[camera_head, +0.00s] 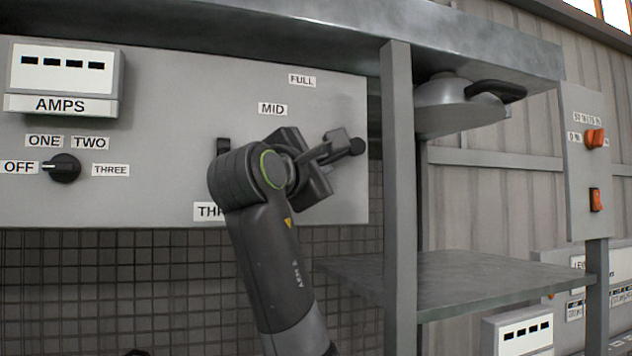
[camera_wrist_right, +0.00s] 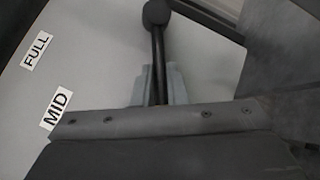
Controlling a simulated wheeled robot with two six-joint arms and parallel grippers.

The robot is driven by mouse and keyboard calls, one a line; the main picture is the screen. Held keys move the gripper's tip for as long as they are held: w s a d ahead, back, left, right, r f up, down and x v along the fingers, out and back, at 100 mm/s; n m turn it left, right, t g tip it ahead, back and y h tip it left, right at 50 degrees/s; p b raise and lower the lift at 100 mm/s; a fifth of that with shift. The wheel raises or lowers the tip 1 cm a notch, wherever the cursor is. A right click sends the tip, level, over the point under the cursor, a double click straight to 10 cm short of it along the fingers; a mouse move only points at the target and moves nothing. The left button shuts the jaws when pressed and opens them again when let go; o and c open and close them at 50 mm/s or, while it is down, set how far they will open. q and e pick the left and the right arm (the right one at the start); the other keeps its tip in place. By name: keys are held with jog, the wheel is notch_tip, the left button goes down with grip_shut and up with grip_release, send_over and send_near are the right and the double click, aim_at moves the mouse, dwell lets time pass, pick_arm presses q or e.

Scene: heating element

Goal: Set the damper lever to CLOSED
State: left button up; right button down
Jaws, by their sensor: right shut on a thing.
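A lever with a dark round knob (camera_head: 357,147) sticks out to the right at the right edge of the grey panel (camera_head: 165,150). In the right wrist view its black rod (camera_wrist_right: 158,50) runs down from the knob. Labels MID (camera_head: 272,109) and FULL (camera_head: 302,80) are above and left of the gripper. No CLOSED label is readable. The lever's base is hidden behind my gripper and arm. My left gripper is not in view.
A grey post (camera_head: 398,200) and a shelf (camera_head: 480,282) stand close on the right. A rotary knob (camera_head: 63,168) and an AMPS meter (camera_head: 65,75) are on the panel's left. My arm partly covers a label starting THR (camera_head: 208,211). Orange switches (camera_head: 594,138) are farther right.

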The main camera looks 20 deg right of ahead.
jog(key=shift+d+f+n+t+b, duration=0.3)
jog(key=shift+f+n+t+b, duration=0.4)
jog(key=shift+b, duration=0.45)
jog(key=shift+r, duration=0.1)
jog(key=c, duration=1.5)
grip_release()
jog(key=shift+o, duration=0.2)
jog(key=b+v, duration=0.6)
jog(key=v, duration=1.1)
jog(key=shift+a+b, duration=0.2)
jog(key=shift+b, duration=0.15)
